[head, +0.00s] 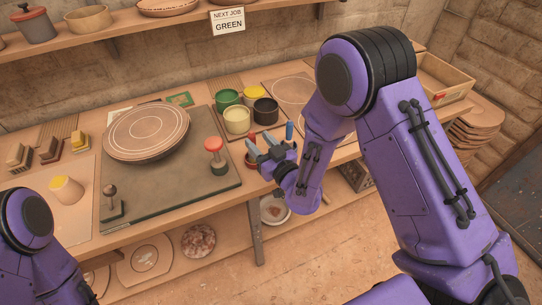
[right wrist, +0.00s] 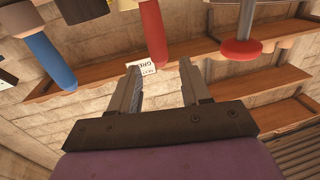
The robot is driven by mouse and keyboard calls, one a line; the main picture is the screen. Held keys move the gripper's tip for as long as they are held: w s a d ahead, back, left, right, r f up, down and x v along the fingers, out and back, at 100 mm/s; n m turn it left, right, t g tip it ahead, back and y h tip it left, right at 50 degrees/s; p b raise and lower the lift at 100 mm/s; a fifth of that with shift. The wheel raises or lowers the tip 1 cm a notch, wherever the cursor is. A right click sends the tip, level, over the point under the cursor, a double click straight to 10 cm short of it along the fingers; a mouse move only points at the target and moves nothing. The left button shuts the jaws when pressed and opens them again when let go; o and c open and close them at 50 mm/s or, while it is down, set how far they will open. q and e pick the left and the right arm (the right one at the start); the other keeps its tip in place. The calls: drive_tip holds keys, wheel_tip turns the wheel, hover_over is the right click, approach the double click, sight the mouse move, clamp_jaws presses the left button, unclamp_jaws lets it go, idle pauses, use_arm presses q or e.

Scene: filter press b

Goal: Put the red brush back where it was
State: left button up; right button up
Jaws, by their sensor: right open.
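A red handle, which looks like the red brush (right wrist: 155,35), shows in the right wrist view just beyond and between my fingertips. In the head view a bit of red (head: 252,137) shows beside the fingers, and the rest is hidden. I cannot tell what it stands in. My right gripper (head: 263,152) is open and empty, at the front right of the worktop; its two fingers also show in the right wrist view (right wrist: 160,66). A blue-handled tool (head: 289,130) stands upright just right of it. My left gripper is out of view.
A red-knobbed tool (head: 214,147) stands left of my right gripper on a dark board (head: 160,185). Green (head: 227,97), yellow (head: 255,92), cream (head: 236,120) and black (head: 265,111) pots crowd behind the gripper. A sign (head: 228,21) reads "NEXT JOB GREEN".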

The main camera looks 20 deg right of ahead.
drive_tip(key=s+d+b, duration=0.1)
drive_tip(key=s+b, duration=0.1)
drive_tip(key=s, duration=0.6)
drive_tip(key=s+d+f+m+g+h, duration=0.2)
drive_tip(key=s+d+f+g, duration=0.15)
drive_tip(key=f, duration=0.55)
drive_tip(key=s+d+f+m+g+h, duration=0.2)
drive_tip(key=s+d+f+g, duration=0.15)
drive_tip(key=f, duration=0.45)
drive_tip(key=s+d+f+m+g+h, duration=0.1)
drive_tip(key=s+d+f+m+g, duration=0.1)
drive_tip(key=s+f, duration=0.4)
drive_tip(key=s+d+f+m+g+h, duration=0.1)
drive_tip(key=s+f+g, duration=0.4)
drive_tip(key=s, duration=0.7)
drive_tip(key=shift+d+f+m+g+h, duration=0.3)
drive_tip(key=shift+d+f+m+h, duration=0.15)
drive_tip(key=shift+d+m, duration=0.5)
drive_tip(key=shift+a, duration=0.1)
